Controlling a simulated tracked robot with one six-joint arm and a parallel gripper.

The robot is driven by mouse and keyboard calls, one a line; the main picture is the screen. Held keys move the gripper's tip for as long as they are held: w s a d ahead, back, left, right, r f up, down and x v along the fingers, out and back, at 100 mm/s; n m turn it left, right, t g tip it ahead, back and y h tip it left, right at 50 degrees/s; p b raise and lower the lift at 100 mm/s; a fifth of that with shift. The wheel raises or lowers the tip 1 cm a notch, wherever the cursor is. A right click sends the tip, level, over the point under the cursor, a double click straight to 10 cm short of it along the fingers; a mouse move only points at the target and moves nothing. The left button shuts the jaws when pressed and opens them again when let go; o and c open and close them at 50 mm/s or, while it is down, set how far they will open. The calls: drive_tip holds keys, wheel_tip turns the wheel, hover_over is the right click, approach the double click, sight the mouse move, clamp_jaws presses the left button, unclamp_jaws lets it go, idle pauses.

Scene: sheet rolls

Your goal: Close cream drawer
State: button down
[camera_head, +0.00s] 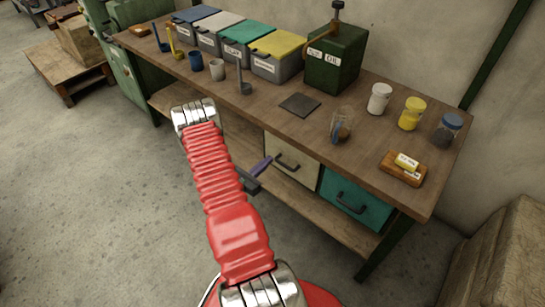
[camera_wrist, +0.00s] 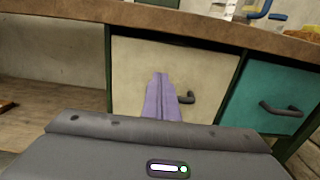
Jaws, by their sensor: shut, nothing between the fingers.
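The cream drawer (camera_head: 303,172) is under the workbench, left of the teal drawer. Its front looks about level with the bench frame; I cannot tell if a small gap remains. Its dark handle (camera_head: 288,164) shows on the front. In the wrist view the cream drawer front (camera_wrist: 205,62) fills the middle, with the handle (camera_wrist: 187,98) just right of my fingers. My gripper (camera_head: 267,161) has purple fingers, shut and empty, in front of the drawer's left part. The fingers also show in the wrist view (camera_wrist: 160,80). I cannot tell whether they touch the front.
The teal drawer (camera_head: 355,201) is right of the cream one and looks shut. A lower shelf (camera_head: 330,226) runs below the drawers. The floor in front is clear.

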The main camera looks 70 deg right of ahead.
drive_tip(key=v, duration=0.6)
drive_tip(key=shift+a, duration=0.1)
idle(0.6)
